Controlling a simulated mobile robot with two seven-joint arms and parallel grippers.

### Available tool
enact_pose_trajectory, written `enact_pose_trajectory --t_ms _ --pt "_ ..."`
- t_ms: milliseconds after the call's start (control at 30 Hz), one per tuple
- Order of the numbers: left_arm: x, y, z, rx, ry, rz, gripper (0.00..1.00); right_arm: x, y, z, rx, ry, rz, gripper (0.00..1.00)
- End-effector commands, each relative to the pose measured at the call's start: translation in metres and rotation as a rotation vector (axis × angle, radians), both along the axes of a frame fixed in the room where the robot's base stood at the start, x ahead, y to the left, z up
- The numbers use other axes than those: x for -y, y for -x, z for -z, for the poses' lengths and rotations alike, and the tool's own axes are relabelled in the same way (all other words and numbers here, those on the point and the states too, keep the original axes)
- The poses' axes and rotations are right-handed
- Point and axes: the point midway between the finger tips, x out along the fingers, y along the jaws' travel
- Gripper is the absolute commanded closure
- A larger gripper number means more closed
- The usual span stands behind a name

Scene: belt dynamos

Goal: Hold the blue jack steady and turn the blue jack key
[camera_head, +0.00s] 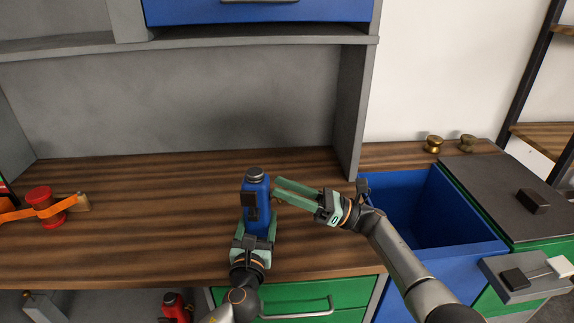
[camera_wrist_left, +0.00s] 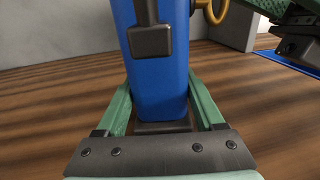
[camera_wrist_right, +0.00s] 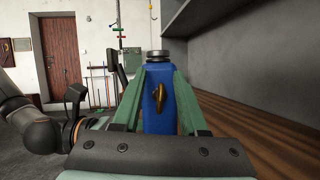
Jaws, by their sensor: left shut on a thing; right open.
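The blue jack (camera_head: 256,188) stands upright on the wooden bench, with a dark round cap and a dark lever part on its side. My left gripper (camera_head: 257,222) is shut on its lower body, one finger on each side in the left wrist view (camera_wrist_left: 158,85). The brass jack key (camera_wrist_right: 160,97) sticks out of the jack's side and partly shows in the left wrist view (camera_wrist_left: 215,9). My right gripper (camera_head: 277,189) is open to the jack's right. In the right wrist view, its fingers lie on either side of the key; contact cannot be told.
A red spool with an orange strap (camera_head: 45,208) lies at the bench's left. A deep blue bin (camera_head: 470,250) stands right of the bench, near two brass knobs (camera_head: 434,144). A grey shelf panel (camera_head: 350,110) rises behind my right gripper. The bench between spool and jack is clear.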

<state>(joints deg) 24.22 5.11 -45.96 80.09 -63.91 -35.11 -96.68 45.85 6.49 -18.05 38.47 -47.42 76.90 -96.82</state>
Motion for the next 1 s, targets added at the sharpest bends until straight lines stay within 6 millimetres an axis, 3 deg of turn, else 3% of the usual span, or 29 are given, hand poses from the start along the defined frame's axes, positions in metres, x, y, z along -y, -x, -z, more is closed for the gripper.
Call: enact_pose_trajectory --t_ms 333,500,867,1000 --pt "0.0 0.001 0.002 -0.003 -0.001 0.001 1.0 0.0 0.0 -0.056 0.003 0.002 0.0 0.57" --pt "0.0 0.001 0.002 -0.003 -0.001 0.001 1.0 0.0 0.0 -0.071 -0.001 0.002 0.001 0.57" --pt "0.0 0.001 0.002 -0.003 -0.001 0.001 1.0 0.001 0.0 -0.074 -0.002 0.003 0.0 0.57" --pt "0.0 0.0 0.002 -0.003 0.0 0.001 1.0 0.02 0.0 -0.06 -0.001 0.066 -0.001 0.57"
